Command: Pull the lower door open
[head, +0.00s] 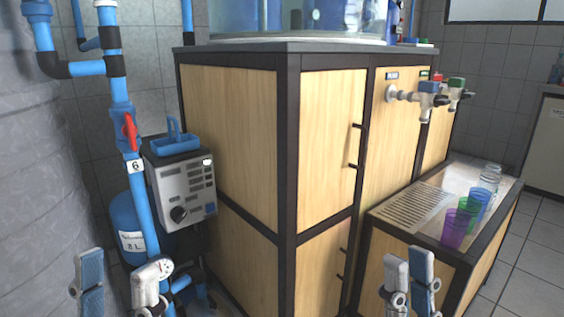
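The lower door (318,275) is a light wood panel in a dark frame on the cabinet front. It looks closed, and its bottom runs out of the picture. Its dark bar handle (343,262) is upright near the door's right edge. My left gripper (120,268) is at the bottom left, open and empty, well left of the cabinet. My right gripper (409,258) is at the bottom right, right of the handle and in front of the side bench. Its fingertips show a small gap with nothing between them. Neither gripper touches the handle.
The upper door (328,135) above has its own dark handle (358,147) and is closed. A low bench (410,248) stands right of the doors with coloured cups (455,228) on top. Blue pipes (138,190) and a grey control box (183,190) stand left.

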